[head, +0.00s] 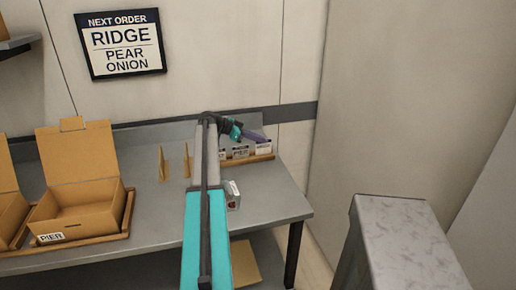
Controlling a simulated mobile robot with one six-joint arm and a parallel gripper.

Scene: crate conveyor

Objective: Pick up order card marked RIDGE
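A wooden card holder (262,158) stands at the right end of the grey bench with several small white cards in it. One card (263,147) is at its right, one (240,154) is in the middle, and one at the left is partly hidden by my arm. The print is too small to tell which is marked RIDGE. My gripper (256,136) is just above and behind the holder, pointing right. Its fingers are too small and edge-on to show whether they are open or shut, and no card is visibly held.
A wall sign (120,43) reads NEXT ORDER, RIDGE, PEAR, ONION. An open cardboard box (82,215) with a PIER label (51,237) stands on the bench (160,218) at left. A small white and red item (233,195) lies beside my arm. A grey block (405,235) stands at right.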

